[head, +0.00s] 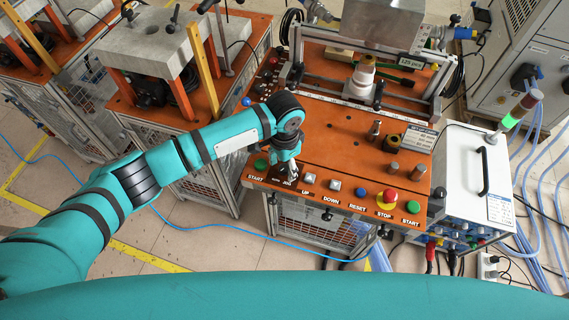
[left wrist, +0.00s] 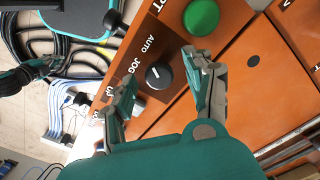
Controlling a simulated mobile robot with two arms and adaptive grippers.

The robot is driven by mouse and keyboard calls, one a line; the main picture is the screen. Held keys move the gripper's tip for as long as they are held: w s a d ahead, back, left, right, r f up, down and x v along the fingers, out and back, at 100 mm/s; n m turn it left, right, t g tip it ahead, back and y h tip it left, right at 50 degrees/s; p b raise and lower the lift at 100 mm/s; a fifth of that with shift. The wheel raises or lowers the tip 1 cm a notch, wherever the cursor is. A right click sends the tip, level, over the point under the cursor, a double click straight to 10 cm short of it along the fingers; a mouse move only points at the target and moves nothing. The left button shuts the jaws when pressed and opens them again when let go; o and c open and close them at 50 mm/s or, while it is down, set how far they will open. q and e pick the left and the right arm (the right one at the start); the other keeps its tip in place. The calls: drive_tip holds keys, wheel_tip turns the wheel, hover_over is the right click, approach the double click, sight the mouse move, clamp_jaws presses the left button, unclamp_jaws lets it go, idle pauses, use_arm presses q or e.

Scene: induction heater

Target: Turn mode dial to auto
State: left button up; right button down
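The mode dial (left wrist: 158,75) is a round black knob with a short white mark, seen in the left wrist view. The AUTO (left wrist: 148,44) and JOG (left wrist: 133,66) labels are printed beside it. I cannot tell for sure which label the mark points at. My left gripper (left wrist: 167,90) is open, one finger on each side of the dial, with visible gaps between fingers and knob. In the head view my left gripper (head: 287,173) points down at the front left of the orange panel (head: 330,150) and hides the dial. A dark-and-teal part, perhaps my right gripper (left wrist: 40,70), shows at the left edge.
A green START button (left wrist: 201,17) is close to the dial. In the head view, grey buttons (head: 309,178), a red stop button (head: 389,196) and another green button (head: 412,208) line the panel's front edge. A white-topped unit (head: 470,160) stands at the right.

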sight(285, 168)
use_arm(q)
wheel_tip(285, 168, up, 12)
idle(0.6)
drive_tip(key=shift+s, duration=0.1)
idle(0.4)
